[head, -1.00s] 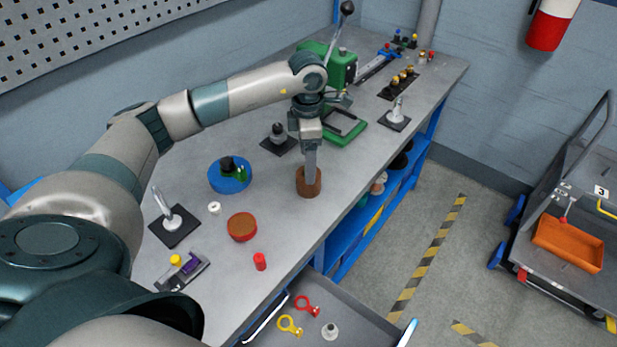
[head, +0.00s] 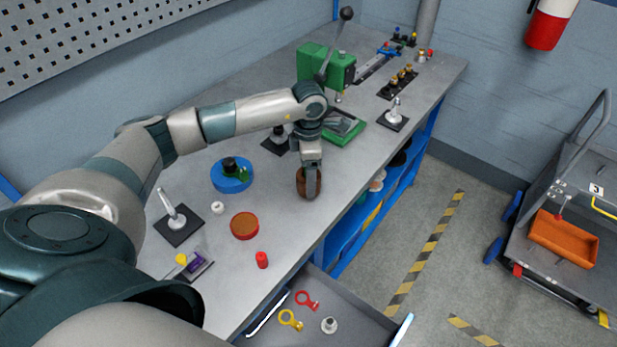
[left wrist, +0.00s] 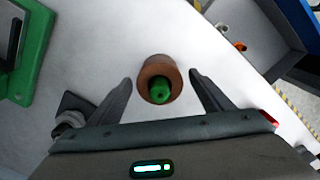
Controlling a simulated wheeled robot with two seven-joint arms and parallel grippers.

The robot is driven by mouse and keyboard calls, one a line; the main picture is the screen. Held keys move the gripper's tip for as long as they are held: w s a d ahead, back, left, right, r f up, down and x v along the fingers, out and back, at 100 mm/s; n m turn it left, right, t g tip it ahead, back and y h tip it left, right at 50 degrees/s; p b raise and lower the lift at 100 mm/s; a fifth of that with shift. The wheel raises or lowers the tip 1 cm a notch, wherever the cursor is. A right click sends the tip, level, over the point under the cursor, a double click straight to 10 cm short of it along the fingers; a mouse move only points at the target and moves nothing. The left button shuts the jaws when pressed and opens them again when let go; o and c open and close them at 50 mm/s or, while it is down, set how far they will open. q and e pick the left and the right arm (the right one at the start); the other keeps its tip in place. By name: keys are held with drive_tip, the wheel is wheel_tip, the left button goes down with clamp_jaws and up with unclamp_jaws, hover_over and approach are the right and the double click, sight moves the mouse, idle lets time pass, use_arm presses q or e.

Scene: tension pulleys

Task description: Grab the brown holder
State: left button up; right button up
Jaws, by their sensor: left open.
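The brown holder (head: 301,186) is a round brown cup standing upright on the grey workbench near its front edge. In the left wrist view, the brown holder (left wrist: 147,72) has a green piece (left wrist: 159,92) inside it. My left gripper (head: 311,186) is open, pointing down at the holder. In the left wrist view, the fingers of my left gripper (left wrist: 160,77) lie on either side of the holder, with a gap on both sides. In the head view a finger hides part of the holder. My right gripper is not in view.
A green press (head: 326,66) stands behind. A blue round holder (head: 231,178), a red-brown round holder (head: 244,226) and a small red cylinder (head: 262,260) stand to the left and front. An open drawer (head: 350,318) juts out below the bench edge.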

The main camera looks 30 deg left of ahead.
use_arm(q)
drive_tip(key=shift+f, duration=0.2)
idle(0.3)
drive_tip(key=c, duration=1.3)
drive_tip(key=shift+r, duration=0.2)
